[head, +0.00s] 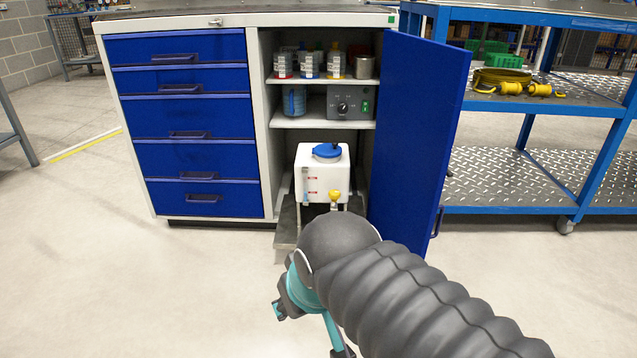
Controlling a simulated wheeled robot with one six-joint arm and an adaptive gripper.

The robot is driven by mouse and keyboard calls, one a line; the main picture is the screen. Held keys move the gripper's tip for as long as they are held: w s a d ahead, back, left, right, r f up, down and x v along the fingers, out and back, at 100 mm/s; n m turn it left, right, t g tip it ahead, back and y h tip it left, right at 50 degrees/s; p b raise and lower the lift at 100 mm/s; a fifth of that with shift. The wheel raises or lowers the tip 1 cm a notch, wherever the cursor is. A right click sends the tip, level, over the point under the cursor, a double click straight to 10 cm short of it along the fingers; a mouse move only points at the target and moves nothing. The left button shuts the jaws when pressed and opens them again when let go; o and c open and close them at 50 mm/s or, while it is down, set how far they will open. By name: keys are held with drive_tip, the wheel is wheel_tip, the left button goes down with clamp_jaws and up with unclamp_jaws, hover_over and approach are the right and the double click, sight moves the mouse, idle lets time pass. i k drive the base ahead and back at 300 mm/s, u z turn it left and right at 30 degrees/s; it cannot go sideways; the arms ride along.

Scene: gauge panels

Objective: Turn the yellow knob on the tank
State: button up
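The tank (312,178) is a white box with a blue lid (327,150), standing low in the open right-hand compartment of the cabinet. The yellow knob (335,196) sits low on its front face, right of the middle. My arm comes in from the lower right, and its dark rounded joint covers the space just below the tank. My gripper (311,331), dark with teal parts, is at the bottom middle, nearer to me than the tank and apart from the knob. Its fingers look spread, with nothing between them.
The blue cabinet door (418,135) stands open to the right of the tank. Shelves above hold several bottles (309,64) and a grey control box (350,103). Blue drawers (185,115) are at left, a blue cart (520,185) at right. The floor in front is clear.

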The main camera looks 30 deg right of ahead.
sight(333, 194)
drive_tip(key=z, duration=0.4)
drive_tip(key=i, duration=0.9)
drive_tip(key=z, duration=0.6)
